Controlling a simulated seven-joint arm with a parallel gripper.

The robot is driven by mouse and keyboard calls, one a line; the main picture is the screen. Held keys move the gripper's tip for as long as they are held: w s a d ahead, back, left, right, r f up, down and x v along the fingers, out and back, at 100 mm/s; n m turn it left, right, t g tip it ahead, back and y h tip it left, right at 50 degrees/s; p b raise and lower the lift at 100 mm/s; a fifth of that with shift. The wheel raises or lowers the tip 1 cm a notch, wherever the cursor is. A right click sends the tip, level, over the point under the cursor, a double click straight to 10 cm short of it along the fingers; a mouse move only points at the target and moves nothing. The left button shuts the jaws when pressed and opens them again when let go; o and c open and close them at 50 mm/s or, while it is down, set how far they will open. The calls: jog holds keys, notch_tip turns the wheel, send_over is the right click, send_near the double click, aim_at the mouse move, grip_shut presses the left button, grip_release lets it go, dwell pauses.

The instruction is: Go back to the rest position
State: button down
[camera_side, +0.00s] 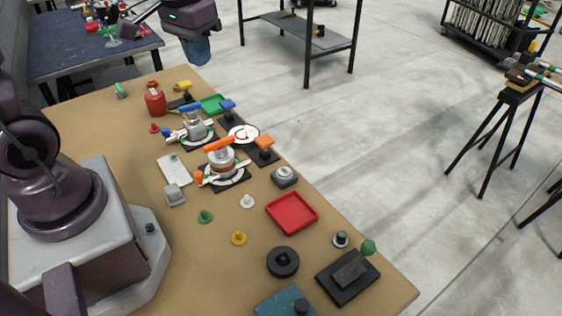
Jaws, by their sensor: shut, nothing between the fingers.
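My gripper (127,29) shows small and dark at the top left, out in the air to the left of my purple wrist. In the picture it overlaps the far blue-topped table. Its fingers look closed with nothing between them, though the detail is small. It is apart from everything on the tan work table (112,140). The upper part of my arm is cut off by the top edge of the picture.
The tan table holds a red canister (155,101), clamp devices with an orange handle (219,144) and a blue handle (190,107), a red tray (291,212), a black disc (283,262) and several knobs. A dark blue table (75,50) with clutter stands behind.

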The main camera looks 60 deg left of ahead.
jog(key=s+d+r+m+t, duration=0.3)
jog(key=s+d+r, duration=0.3)
jog(key=s+d, duration=0.2)
jog(key=shift+s+d+r+t, duration=0.2)
jog(key=shift+s+d+t, duration=0.2)
jog(key=shift+s+t, duration=0.15)
dwell(1.2)
